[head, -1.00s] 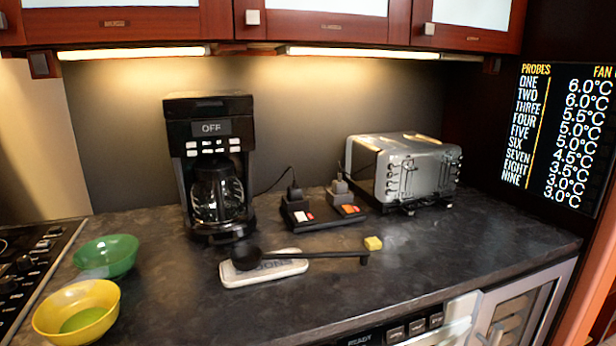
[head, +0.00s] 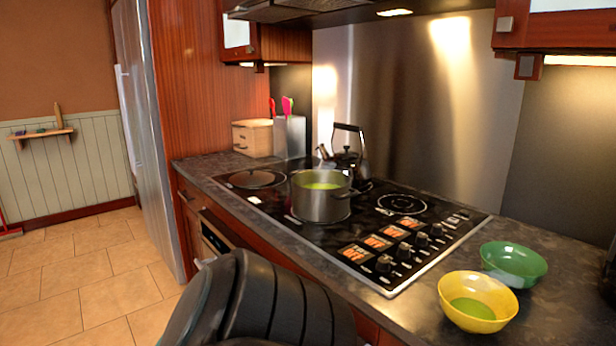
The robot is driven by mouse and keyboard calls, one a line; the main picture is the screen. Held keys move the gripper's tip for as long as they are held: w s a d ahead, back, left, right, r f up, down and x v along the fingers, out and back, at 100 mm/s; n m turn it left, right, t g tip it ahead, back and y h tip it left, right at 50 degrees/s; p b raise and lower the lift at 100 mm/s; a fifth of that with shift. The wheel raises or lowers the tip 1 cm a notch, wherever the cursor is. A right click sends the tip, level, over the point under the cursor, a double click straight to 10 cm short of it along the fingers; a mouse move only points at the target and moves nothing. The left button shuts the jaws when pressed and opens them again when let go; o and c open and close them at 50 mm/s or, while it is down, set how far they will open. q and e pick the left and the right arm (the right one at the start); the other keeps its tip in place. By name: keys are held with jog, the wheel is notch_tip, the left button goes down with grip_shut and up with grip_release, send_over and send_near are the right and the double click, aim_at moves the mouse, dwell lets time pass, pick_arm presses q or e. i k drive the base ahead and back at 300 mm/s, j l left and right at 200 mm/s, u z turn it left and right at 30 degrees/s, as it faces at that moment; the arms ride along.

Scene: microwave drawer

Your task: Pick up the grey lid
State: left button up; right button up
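A round, dark grey disc (head: 255,178) lies flat at the left end of the cooktop in the head view; it looks like the grey lid, though it is small and I cannot make out a knob. A steel pot (head: 318,206) with green contents stands uncovered just to its right. Neither of my grippers shows. A black link of my own arm fills the bottom middle of the view, well in front of the pot and disc.
A black kettle (head: 347,165) stands behind the pot. A wooden box (head: 252,138) and a utensil holder (head: 289,138) are at the back left. Yellow (head: 478,318) and green (head: 514,277) bowls sit on the right counter. Floor (head: 85,290) is clear at left.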

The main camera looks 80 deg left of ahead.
aim_at(252, 178)
jog(key=u, duration=2.95)
jog(key=i+j+z, duration=0.1)
jog(key=z, duration=0.25)
jog(key=i+j+z, duration=0.1)
jog(key=z, duration=0.2)
jog(key=i+j+z, duration=0.2)
jog(key=j, duration=0.25)
jog(key=j+z, duration=0.2)
jog(key=j, duration=0.3)
jog(key=i+j+z, duration=0.1)
jog(key=j, duration=0.5)
jog(key=i+j+z, duration=0.1)
jog(key=j, duration=0.55)
jog(key=i+j+z, duration=0.1)
jog(key=j, duration=0.5)
jog(key=i, duration=0.05)
